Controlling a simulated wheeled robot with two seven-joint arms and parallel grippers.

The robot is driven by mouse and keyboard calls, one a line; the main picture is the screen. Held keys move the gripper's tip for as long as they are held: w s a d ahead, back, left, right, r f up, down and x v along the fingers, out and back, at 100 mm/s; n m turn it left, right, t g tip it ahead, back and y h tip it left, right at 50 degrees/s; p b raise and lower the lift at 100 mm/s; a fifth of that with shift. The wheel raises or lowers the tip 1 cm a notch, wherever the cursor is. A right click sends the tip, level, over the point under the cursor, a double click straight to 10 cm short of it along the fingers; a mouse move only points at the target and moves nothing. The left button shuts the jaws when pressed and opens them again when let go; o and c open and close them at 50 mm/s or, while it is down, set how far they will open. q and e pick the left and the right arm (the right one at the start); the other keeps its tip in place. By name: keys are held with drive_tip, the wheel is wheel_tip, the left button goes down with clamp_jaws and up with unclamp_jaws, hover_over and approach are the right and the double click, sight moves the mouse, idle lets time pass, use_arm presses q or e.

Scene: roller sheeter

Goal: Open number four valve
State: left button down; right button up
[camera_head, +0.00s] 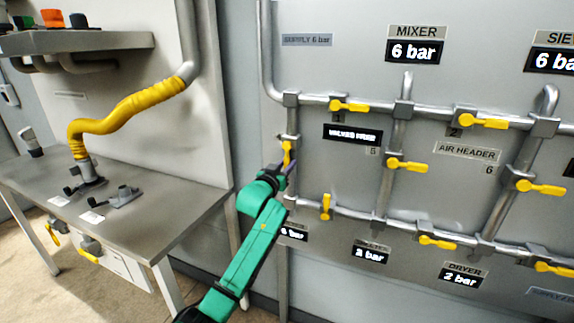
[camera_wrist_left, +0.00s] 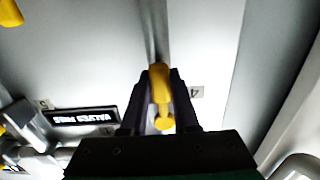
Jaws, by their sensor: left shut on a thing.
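The number four valve has a yellow handle (camera_head: 287,153) on the left vertical pipe of the wall panel. In the head view the handle stands roughly upright, in line with its pipe. My left gripper (camera_head: 285,169) is at its lower part, and the fingers are small and partly hidden there. In the left wrist view the yellow handle (camera_wrist_left: 161,92) sits between the two dark fingers of my left gripper (camera_wrist_left: 160,112), which is shut on it. A label with a 4 (camera_wrist_left: 196,92) shows beside it. My right gripper is not in view.
Other yellow valve handles surround it: one upper left (camera_head: 349,106), one upright below (camera_head: 326,206), one in the middle (camera_head: 407,165). Grey pipes (camera_head: 340,208) stand out from the panel. A metal table (camera_head: 150,228) with a yellow hose (camera_head: 120,115) is at left.

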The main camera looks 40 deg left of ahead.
use_arm(q)
drive_tip(key=shift+a+r, duration=0.1)
drive_tip(key=shift+r, duration=0.5)
drive_tip(key=c, duration=1)
unclamp_jaws()
drive_tip(key=o, duration=0.3)
drive_tip(key=shift+f, duration=0.15)
drive_tip(key=shift+o, duration=0.2)
drive_tip(key=shift+w+a+f, duration=0.1)
drive_tip(key=shift+w+f, duration=0.15)
drive_tip(key=shift+f, duration=0.1)
drive_tip(key=shift+s+d+f, duration=0.1)
drive_tip(key=shift+s+d, duration=0.2)
drive_tip(key=shift+s, duration=0.25)
drive_tip(key=b+v, duration=0.2)
drive_tip(key=v, duration=1.1)
drive_tip(key=shift+b, duration=0.35)
drive_tip(key=shift+s, duration=0.15)
